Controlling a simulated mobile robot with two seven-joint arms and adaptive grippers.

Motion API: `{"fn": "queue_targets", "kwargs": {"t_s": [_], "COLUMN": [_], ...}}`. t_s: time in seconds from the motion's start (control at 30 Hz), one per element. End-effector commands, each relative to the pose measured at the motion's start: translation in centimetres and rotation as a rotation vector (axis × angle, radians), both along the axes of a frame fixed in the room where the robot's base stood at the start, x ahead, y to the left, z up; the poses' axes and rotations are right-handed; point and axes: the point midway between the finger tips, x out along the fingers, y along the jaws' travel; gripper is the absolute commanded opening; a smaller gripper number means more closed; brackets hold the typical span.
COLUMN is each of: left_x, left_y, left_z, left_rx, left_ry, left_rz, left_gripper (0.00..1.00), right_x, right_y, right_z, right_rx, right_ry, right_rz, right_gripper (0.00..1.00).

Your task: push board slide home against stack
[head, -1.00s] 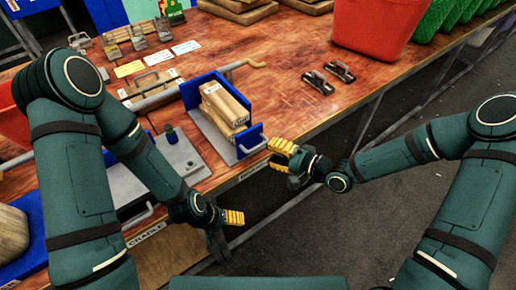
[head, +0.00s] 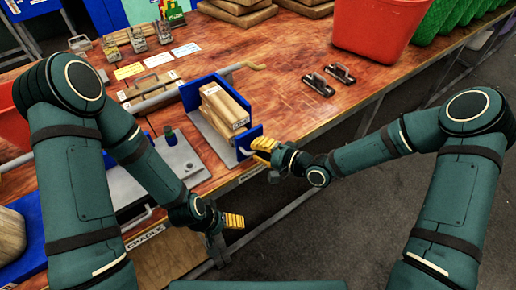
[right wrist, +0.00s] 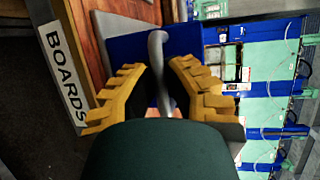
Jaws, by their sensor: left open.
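The board slide is a blue plate (head: 249,135) with a pale bar handle (head: 251,145) at the front of a blue and grey holder (head: 188,96). A stack of tan boards (head: 223,107) lies in the holder; the slide stands close at its near end, and I cannot tell whether they touch. My left gripper (head: 224,232) is open and empty, below the table's front edge.
A grey press base (head: 178,160) stands left of the holder. Two dark clamps (head: 330,78) and a red bin (head: 378,35) are to the right on the wooden table (head: 290,110). A BOARDS label (right wrist: 62,78) is on the table edge.

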Motion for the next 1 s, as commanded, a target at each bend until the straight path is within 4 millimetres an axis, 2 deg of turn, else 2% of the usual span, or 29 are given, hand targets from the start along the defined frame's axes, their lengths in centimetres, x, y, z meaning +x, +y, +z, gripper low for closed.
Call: {"fn": "queue_targets", "kwargs": {"t_s": [0.1,0.37,0.63,0.7,0.73,1.0], "left_x": [0.0,0.1,0.1,0.1,0.1,0.1], "left_y": [0.0,0.0,0.0,0.0,0.0,0.0], "left_z": [-0.1,-0.5,-0.5,-0.5,-0.5,-0.5], "left_rx": [0.000,0.000,0.000,0.000,0.000,0.000], "left_ry": [0.000,-0.002,-0.002,-0.002,-0.002,-0.002], "left_rz": [0.000,0.001,0.001,0.001,0.001,0.001], "left_gripper": [0.82,0.82,0.82,0.82,0.82,0.82], "right_x": [0.3,3.0,3.1,3.1,3.1,3.1], "right_y": [0.2,2.2,2.2,2.2,2.2,2.2], "right_z": [0.0,-0.1,0.0,0.0,0.0,0.0], "right_rx": [0.000,0.000,0.000,0.000,0.000,0.000], "right_ry": [-0.001,0.000,0.000,0.000,0.000,0.000], "right_rz": [0.001,0.000,0.000,0.000,0.000,0.000], "right_gripper": [0.00,0.00,0.00,0.29,0.39,0.41]}}
